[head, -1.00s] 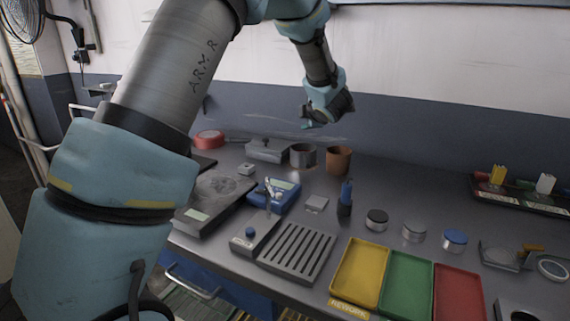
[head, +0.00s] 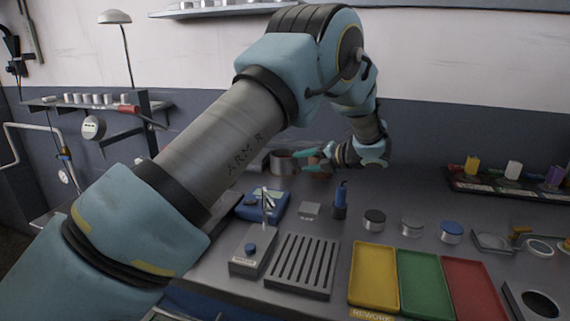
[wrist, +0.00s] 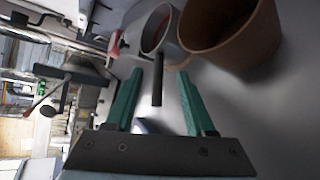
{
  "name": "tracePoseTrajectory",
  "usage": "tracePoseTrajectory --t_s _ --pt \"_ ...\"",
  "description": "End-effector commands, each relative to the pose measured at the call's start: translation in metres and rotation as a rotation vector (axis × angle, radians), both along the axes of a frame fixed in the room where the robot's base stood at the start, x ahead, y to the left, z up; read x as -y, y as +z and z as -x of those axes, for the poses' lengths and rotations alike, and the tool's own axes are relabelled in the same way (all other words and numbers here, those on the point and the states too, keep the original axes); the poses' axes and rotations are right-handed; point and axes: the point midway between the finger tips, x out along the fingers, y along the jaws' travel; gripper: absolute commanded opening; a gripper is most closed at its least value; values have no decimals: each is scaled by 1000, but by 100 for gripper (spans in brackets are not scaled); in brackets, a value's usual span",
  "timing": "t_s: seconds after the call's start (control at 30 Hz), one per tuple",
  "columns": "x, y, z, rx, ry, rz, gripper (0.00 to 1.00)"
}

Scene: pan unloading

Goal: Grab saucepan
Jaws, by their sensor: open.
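The saucepan (head: 283,163) is a grey pot with a reddish inside, standing at the back of the bench. In the wrist view the saucepan (wrist: 147,44) is just beyond my fingertips, its opening facing the camera. Its dark handle (wrist: 157,92) reaches back between my two teal fingers, with gaps visible on both sides. My gripper (wrist: 160,72) is open and holds nothing. In the head view my gripper (head: 309,160) points left at pot height, in front of a brown pot and partly covering it.
The brown pot (wrist: 232,38) stands right beside the saucepan, close to the right finger in the wrist view. A blue box (head: 262,205), a slotted grey tray (head: 302,262) and a dark blue-topped holder (head: 340,202) lie nearer on the bench. Colour trays (head: 374,275) are at front right.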

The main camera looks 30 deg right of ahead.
Motion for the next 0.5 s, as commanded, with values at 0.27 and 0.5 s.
tracePoseTrajectory --t_s 0.27,0.5 --pt "-12 -10 -32 0 0 -2 55" --pt "-16 -19 -45 -1 -2 1 55"
